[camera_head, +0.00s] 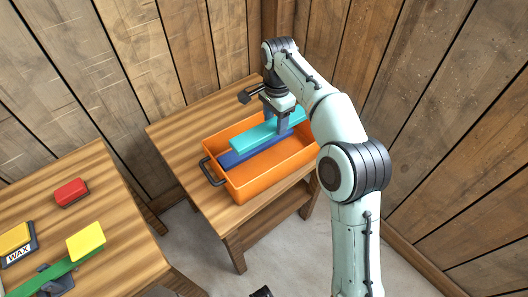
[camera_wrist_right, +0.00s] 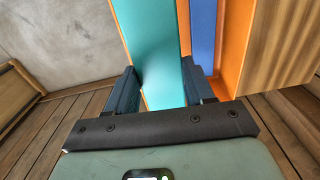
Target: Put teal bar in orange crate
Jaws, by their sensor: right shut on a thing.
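The teal bar (camera_head: 252,134) is long and flat. My right gripper (camera_head: 283,118) is shut on it near its far right end, pointing down. In the right wrist view the teal bar (camera_wrist_right: 152,45) runs between the two fingers (camera_wrist_right: 160,80). The orange crate (camera_head: 252,184) stands on a wooden table. The teal bar is over the crate's inside, along its back side; whether it touches the crate or the bar below cannot be told. A blue bar (camera_head: 232,158) lies inside the crate, partly hidden by the teal bar. My left gripper does not show clearly.
The crate has a dark handle (camera_head: 212,172) at its left end. The wooden table (camera_head: 175,130) has free room left of the crate. Another table at lower left holds a red block (camera_head: 71,192), a yellow block (camera_head: 86,241), a green bar (camera_head: 60,272) and a WAX block (camera_head: 17,247). Plank walls stand close behind.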

